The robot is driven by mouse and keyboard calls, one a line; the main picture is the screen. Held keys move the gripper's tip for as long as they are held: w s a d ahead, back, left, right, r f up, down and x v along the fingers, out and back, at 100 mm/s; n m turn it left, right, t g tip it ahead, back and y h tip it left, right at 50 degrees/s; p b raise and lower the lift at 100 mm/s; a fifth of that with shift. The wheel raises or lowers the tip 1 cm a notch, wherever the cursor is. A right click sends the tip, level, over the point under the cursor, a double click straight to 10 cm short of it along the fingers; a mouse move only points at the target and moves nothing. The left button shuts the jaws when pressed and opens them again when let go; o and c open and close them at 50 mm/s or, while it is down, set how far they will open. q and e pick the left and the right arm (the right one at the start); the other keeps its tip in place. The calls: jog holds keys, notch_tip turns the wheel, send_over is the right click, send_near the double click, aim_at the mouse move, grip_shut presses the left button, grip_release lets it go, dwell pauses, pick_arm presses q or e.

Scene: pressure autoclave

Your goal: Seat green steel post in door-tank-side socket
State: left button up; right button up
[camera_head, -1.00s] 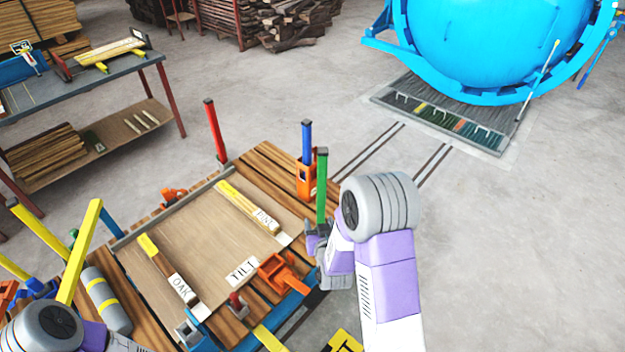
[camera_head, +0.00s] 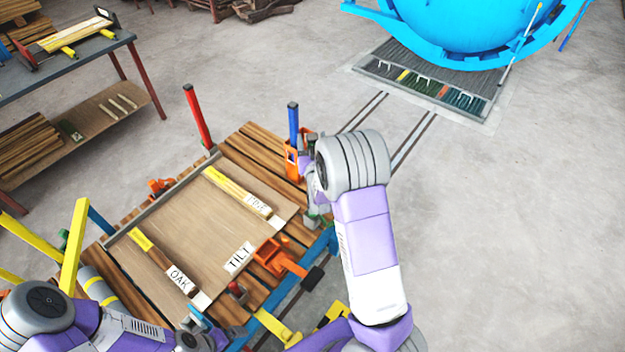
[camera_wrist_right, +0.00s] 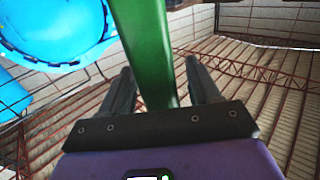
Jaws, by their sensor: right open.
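The green steel post (camera_wrist_right: 150,50) passes between the fingers of my right gripper (camera_wrist_right: 155,95) in the right wrist view; the fingers stand open on either side of it. In the head view only the dark top of the green post (camera_head: 312,139) shows, with my right gripper (camera_head: 312,185) and forearm in front of the rest.
The wooden cart (camera_head: 262,150) carries a board (camera_head: 200,235) with pine and oak strips and a TILT label. A red post (camera_head: 197,115) stands at its far left. An orange clamp (camera_head: 270,255) is at the right edge. Rails lead to the blue tank (camera_head: 460,30). Floor at right is clear.

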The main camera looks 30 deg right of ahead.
jog(key=shift+w, duration=0.1)
jog(key=shift+c, duration=0.4)
grip_shut()
